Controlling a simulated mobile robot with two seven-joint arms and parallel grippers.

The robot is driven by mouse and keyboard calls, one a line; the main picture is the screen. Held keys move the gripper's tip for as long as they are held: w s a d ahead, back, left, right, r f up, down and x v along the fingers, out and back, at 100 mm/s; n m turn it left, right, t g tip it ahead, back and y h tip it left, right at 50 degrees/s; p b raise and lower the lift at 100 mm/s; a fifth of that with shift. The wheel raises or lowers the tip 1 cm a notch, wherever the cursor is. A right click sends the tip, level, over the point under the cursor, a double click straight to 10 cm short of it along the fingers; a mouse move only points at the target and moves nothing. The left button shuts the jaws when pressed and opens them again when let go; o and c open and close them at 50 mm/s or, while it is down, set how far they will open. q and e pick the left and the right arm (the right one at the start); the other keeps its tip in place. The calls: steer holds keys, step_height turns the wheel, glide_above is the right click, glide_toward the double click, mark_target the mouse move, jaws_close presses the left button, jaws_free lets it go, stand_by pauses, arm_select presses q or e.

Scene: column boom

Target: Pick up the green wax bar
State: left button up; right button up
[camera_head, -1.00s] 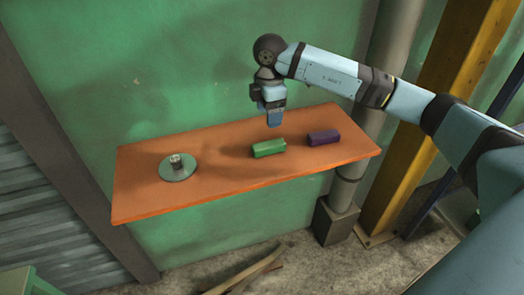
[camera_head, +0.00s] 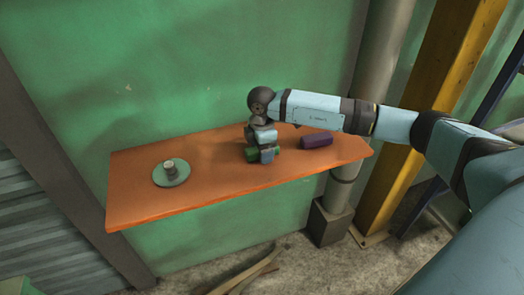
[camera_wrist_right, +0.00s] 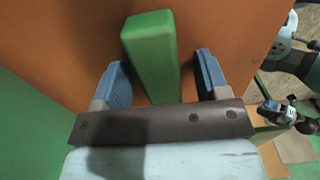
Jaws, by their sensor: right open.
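The green wax bar (camera_wrist_right: 150,55) lies on the orange shelf (camera_head: 210,178). In the right wrist view it runs between the two blue fingers of my right gripper (camera_wrist_right: 166,85), with a gap on each side. The gripper is open around the bar and does not visibly touch it. In the head view my right gripper (camera_head: 265,155) is down at the shelf and hides most of the green bar (camera_head: 251,155).
A purple bar (camera_head: 316,141) lies just right of the gripper. A green disc with a small metal cylinder (camera_head: 170,172) sits on the shelf's left part. A green wall is behind, and a grey pipe (camera_head: 370,95) and yellow post stand at right.

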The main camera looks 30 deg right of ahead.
steer(key=c, duration=1.1)
steer(key=shift+r, duration=0.1)
